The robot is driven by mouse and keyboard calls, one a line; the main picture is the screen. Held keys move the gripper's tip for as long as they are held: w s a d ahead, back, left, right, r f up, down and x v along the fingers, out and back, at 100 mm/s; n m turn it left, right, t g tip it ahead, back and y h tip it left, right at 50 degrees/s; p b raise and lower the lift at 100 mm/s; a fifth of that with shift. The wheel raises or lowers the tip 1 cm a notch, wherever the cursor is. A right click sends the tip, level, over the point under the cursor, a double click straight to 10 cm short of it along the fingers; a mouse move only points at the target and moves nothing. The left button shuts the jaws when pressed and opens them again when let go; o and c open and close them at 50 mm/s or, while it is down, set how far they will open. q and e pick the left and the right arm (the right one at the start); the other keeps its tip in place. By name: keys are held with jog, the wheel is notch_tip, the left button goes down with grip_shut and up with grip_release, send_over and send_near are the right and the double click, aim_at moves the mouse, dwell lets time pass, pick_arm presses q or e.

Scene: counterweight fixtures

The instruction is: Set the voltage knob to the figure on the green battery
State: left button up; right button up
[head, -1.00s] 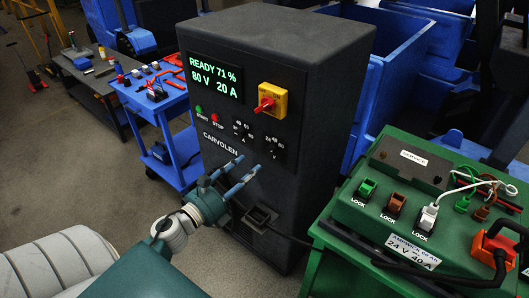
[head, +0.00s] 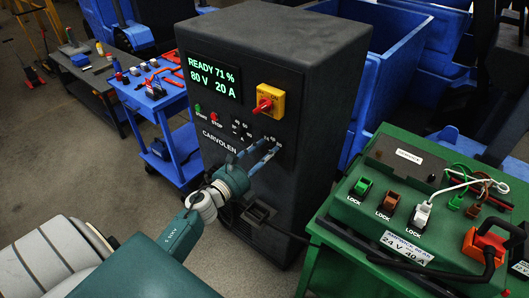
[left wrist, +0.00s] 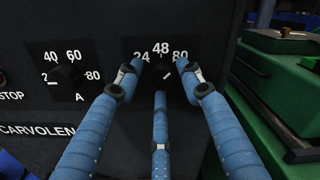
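The dark charger cabinet (head: 290,60) reads "READY 71 %", "80 V 20 A" on its green display (head: 213,75). The voltage knob (left wrist: 166,78) is black, with 24, 48 and 80 around it; its white mark points up and right, toward 80. My left gripper (head: 274,144) is in front of this knob, mostly hiding it in the head view. In the left wrist view its blue fingers (left wrist: 158,72) are spread around the knob, open, with no clear contact. The green battery (head: 360,235) carries a label (head: 408,248) reading "24 V 40 A". My right gripper is not in view.
Left of the voltage knob is the current knob (left wrist: 68,78), marked 40, 60, 80. Above are a red switch on a yellow plate (head: 268,101) and START and STOP buttons. A blue cart (head: 150,105) with tools stands left; blue bins (head: 400,60) stand behind.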

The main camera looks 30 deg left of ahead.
pick_arm(q)
grip_shut()
jog(key=shift+r+n, duration=0.1)
jog(key=shift+n, duration=0.2)
jog(key=shift+w+a+n, duration=0.1)
jog(key=shift+n, duration=0.9)
jog(key=n+p, duration=0.1)
jog(key=n, duration=0.3)
jog(key=shift+a+r, duration=0.1)
jog(key=n+p, duration=0.1)
jog(key=n, duration=0.5)
jog(key=shift+n, duration=0.4)
jog(key=n+p, duration=0.1)
jog(key=n, duration=0.2)
jog(key=shift+f+n, duration=0.2)
jog(key=shift+n, duration=0.5)
jog(key=shift+f, duration=0.1)
